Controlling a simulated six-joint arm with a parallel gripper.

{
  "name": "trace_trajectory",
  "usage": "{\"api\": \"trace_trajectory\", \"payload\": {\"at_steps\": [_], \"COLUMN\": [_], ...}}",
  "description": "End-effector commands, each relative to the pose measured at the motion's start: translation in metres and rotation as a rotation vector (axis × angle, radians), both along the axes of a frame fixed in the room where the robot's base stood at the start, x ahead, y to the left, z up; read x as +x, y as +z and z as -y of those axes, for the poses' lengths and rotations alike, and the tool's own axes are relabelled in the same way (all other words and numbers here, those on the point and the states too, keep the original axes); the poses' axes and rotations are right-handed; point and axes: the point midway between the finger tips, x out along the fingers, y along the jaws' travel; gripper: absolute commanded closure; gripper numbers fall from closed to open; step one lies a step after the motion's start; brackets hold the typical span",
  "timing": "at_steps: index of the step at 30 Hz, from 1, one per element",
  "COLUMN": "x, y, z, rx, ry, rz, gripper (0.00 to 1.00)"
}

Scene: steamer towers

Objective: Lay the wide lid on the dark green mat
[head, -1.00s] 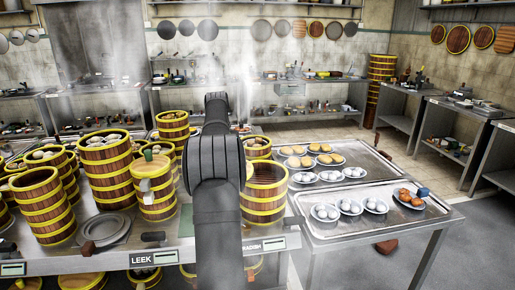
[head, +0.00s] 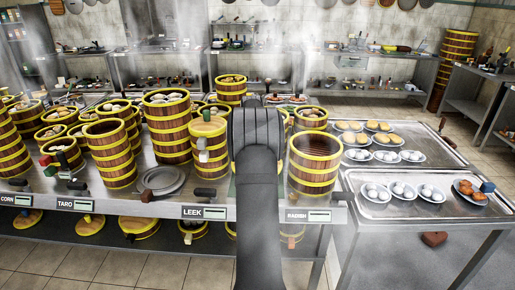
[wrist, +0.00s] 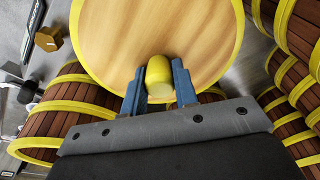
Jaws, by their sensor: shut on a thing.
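My gripper (wrist: 159,85) is shut on the yellow knob of the wide lid (wrist: 115,35), a round pale wooden disc with a yellow rim in the wrist view. Blue fingers stand on both sides of the knob. The lid is held among steamer towers, and its far part is cut off by the frame. In the head view my arm hides the gripper and lid. A thin dark green strip (head: 232,188) shows beside my arm on the counter, perhaps the mat's edge; most of it is hidden.
An open-topped steamer tower (head: 315,165) stands right of my arm. A lidded tower (head: 208,150) and grey plates (head: 160,180) are to the left, with several more towers beyond. A metal table (head: 410,215) with plates of buns is at the right.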

Motion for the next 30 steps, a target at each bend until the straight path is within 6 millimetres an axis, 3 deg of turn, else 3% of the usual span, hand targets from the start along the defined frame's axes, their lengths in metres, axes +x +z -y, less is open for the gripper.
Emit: {"api": "trace_trajectory", "payload": {"at_steps": [10, 24, 30], "x": [0.0, 0.0, 0.0], "y": [-0.004, -0.049, -0.059], "z": [0.0, 0.0, 0.0], "rx": [0.0, -0.001, -0.001], "ry": [0.001, 0.001, 0.001], "rz": [-0.001, -0.001, -0.001], "gripper": [1.0, 1.0, 1.0]}}
